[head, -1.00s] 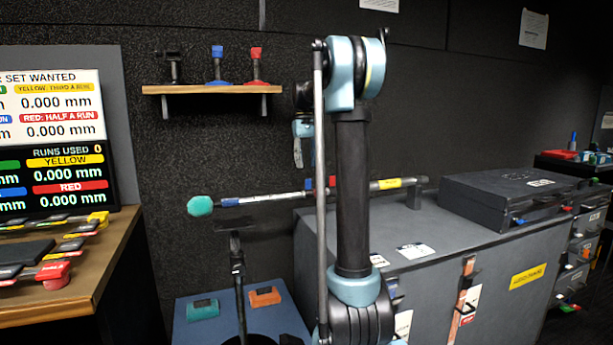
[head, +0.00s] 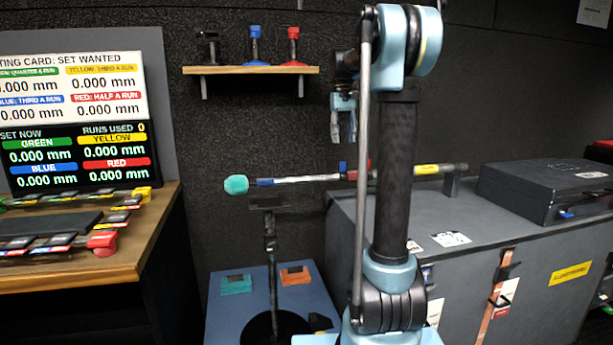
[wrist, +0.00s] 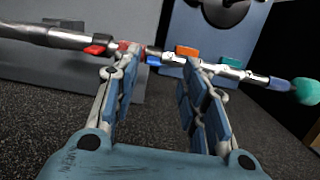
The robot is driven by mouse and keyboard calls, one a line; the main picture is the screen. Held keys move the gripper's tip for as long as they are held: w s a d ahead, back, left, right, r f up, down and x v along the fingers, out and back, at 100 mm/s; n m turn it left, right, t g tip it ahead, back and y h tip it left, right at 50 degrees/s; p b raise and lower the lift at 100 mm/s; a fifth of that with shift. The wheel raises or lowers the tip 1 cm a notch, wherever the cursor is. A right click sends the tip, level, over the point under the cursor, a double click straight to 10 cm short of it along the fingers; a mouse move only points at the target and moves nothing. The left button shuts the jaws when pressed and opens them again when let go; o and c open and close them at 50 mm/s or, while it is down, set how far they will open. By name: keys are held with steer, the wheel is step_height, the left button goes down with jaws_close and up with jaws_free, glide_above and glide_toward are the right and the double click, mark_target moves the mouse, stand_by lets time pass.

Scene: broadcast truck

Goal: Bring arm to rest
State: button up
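My arm rises upright in front of the pole in the head view and folds over at the top. My gripper (head: 343,138) hangs fingers-down behind the upright link, appearing above the pole with a gap. In the wrist view my gripper (wrist: 155,72) has its two fingers spread apart with nothing held between them. The pole (head: 300,179) has a teal tip and coloured bands. It runs roughly level from a black stand (head: 271,245) to the grey cabinet. In the wrist view the pole (wrist: 230,66) crosses beyond the fingertips.
A wooden desk (head: 150,235) with a screen (head: 80,160) stands at left. A wall shelf (head: 250,70) holds several small clamps. The grey cabinet (head: 470,270) carries a black case (head: 545,190). A blue board (head: 225,310) lies under the stand, with teal and orange blocks.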

steer(key=s+f+t, duration=0.1)
steer(key=s+f, duration=0.5)
steer(key=s, duration=0.4)
steer(key=s+f+t, duration=0.1)
steer(key=s+f, duration=0.5)
steer(key=s, duration=0.4)
steer(key=s+f+m+t, duration=0.1)
steer(key=s+f, duration=0.5)
steer(key=s, duration=0.4)
steer(key=shift+d+f, duration=0.3)
steer(key=shift+f, duration=0.05)
steer(key=shift+m+t, duration=0.4)
steer(key=shift+t, duration=0.1)
steer(key=s+f, duration=0.2)
steer(key=f, duration=0.1)
steer(key=s+f, duration=0.3)
steer(key=f, duration=0.1)
steer(key=s+f, duration=0.2)
steer(key=f, duration=0.2)
steer(key=shift+s+a, duration=0.1)
steer(key=shift+s, duration=0.25)
steer(key=shift+c, duration=0.8)
steer(key=shift+s, duration=0.1)
